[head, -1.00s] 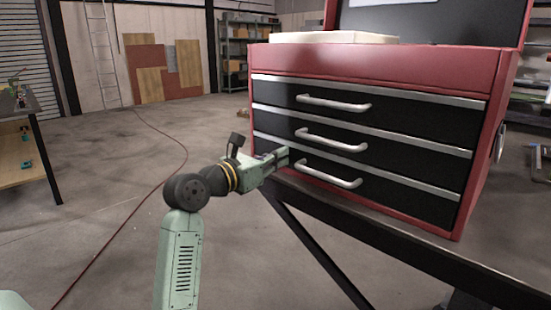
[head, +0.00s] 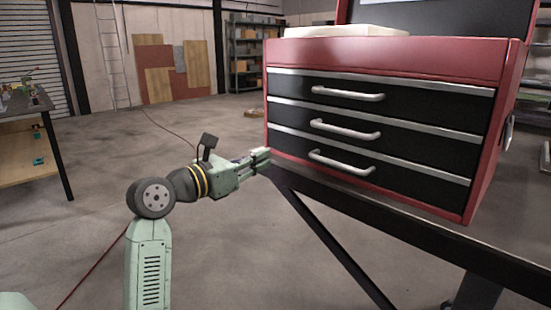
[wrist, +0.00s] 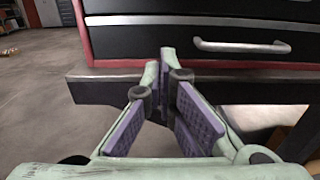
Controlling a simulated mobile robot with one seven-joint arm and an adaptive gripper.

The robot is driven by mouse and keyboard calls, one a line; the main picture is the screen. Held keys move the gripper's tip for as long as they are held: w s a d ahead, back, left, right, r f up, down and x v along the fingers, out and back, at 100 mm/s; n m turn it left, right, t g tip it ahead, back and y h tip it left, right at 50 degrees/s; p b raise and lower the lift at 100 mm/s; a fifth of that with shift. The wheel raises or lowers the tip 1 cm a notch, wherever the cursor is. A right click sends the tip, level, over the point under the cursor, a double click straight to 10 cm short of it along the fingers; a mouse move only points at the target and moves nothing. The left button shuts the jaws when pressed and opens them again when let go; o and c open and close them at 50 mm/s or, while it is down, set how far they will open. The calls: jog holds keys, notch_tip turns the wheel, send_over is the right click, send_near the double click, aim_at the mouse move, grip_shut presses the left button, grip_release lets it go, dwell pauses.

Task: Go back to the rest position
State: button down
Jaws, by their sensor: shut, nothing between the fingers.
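My gripper (head: 264,157) is shut and empty. In the head view it is at the left of the red tool chest (head: 392,52), near the chest's lower left corner. In the wrist view the closed fingers (wrist: 160,62) point at the chest's lower left front, below and left of a drawer handle (wrist: 242,46). I cannot tell exactly how far the fingertips are from the chest. The three black drawers are shut, with the bottom handle (head: 341,162) free of my gripper.
The chest stands on a dark table (head: 420,222) with a slanting leg (head: 335,245). A workbench (head: 28,150) is at the far left. A red cable (head: 95,268) lies on the floor. The floor between the bench and my arm is open.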

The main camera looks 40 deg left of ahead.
jog(key=shift+s+a+r, duration=0.1)
jog(key=shift+s, duration=1.55)
